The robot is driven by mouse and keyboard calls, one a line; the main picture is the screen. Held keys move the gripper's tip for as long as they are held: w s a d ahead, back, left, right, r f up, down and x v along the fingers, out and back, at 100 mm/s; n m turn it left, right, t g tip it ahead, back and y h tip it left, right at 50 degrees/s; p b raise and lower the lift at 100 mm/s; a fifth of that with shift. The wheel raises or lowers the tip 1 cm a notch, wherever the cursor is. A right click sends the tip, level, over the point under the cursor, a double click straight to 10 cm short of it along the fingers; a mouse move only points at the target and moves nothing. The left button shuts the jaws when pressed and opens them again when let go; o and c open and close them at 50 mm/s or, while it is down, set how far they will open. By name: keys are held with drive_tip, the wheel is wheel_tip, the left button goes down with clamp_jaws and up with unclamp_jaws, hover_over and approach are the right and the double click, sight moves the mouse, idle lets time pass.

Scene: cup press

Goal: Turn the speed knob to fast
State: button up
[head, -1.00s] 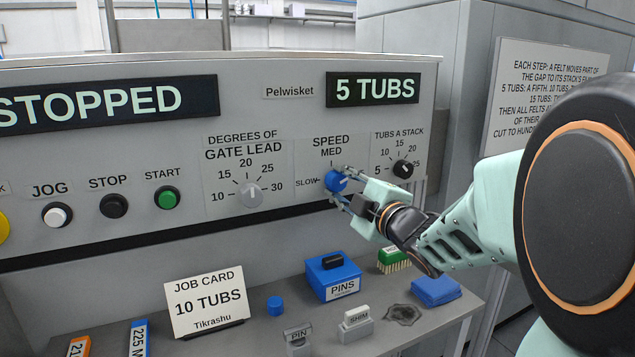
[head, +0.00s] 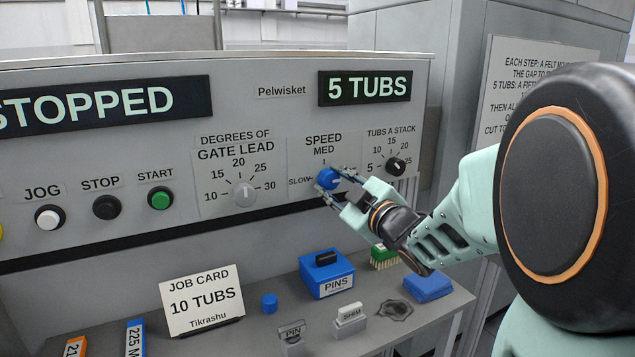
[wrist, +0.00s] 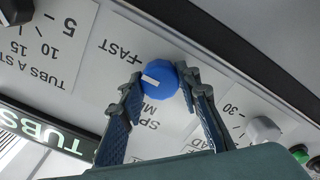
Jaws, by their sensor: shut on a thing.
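The blue speed knob (head: 326,179) is on the panel under the SPEED label, with SLOW to its left and MED above it. My gripper (head: 329,180) is shut on the knob, one finger on each side. In the wrist view, turned nearly upside down, the knob (wrist: 163,80) sits between the fingertips of my gripper (wrist: 162,77). The knob's white mark lies on the side between the MED and FAST labels. The FAST label (wrist: 119,48) shows in the wrist view, while my gripper hides it in the head view. The MED label is partly covered in the wrist view.
The tubs-a-stack knob (head: 396,166) is close to the right, and the gate lead knob (head: 243,194) is to the left. The display (head: 100,103) reads STOPPED. A blue PINS box (head: 326,275) and a job card (head: 201,302) stand on the shelf below.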

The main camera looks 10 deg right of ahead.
drive_tip(key=shift+r, duration=0.15)
drive_tip(key=o, duration=1.2)
drive_tip(key=shift+c, duration=0.2)
wheel_tip(320, 180, up, 10)
drive_tip(key=shift+f, duration=0.1)
